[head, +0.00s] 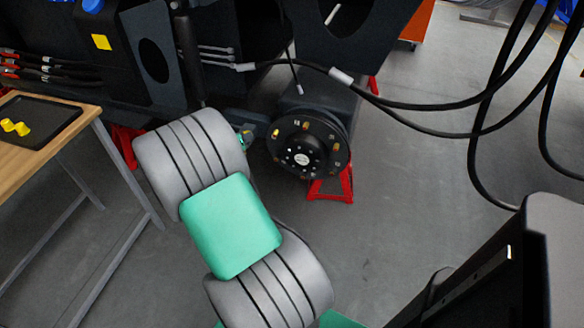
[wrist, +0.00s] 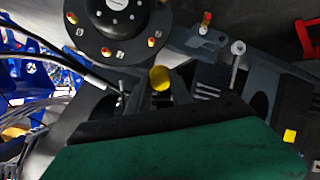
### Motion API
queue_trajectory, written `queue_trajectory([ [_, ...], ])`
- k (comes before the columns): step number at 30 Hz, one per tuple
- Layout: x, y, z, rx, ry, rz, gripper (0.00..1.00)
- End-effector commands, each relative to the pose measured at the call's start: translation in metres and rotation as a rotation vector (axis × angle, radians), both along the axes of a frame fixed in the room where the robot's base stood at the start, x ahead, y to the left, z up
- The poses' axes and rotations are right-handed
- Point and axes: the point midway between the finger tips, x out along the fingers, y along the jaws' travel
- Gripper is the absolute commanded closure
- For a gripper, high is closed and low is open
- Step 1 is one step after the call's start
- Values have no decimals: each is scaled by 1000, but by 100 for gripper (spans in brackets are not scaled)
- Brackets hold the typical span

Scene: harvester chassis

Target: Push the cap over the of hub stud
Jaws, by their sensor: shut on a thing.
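The dark round hub (head: 308,158) stands on a red support, with several short orange-tipped studs around its face. In the wrist view the hub (wrist: 118,35) is at the upper left. A yellow cap (wrist: 161,78) is held at the tip of my gripper (wrist: 158,90), below and apart from the hub's rim in that picture. In the head view my gripper (head: 247,137) is just left of the hub, mostly hidden behind my arm. A yellow spot (head: 276,133) shows at the hub's left side; I cannot tell whether it is a capped stud.
A wooden table (head: 22,165) at the left holds a black tray (head: 52,112) with yellow caps (head: 15,127). Black hoses (head: 410,106) hang above and right of the hub. The dark chassis (head: 120,50) is behind. The floor right of the hub is clear.

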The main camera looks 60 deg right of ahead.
Motion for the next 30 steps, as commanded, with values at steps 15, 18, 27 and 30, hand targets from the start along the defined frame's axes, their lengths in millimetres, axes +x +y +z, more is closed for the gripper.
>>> queue_trajectory([
  [15, -134, -91, -68, -496, -87, -30, 97],
  [18, -134, -91, -65, -498, -89, -28, 97],
  [27, -134, -91, -67, -495, -89, -28, 97],
  [30, -133, -101, -67, -494, -89, -30, 97],
])
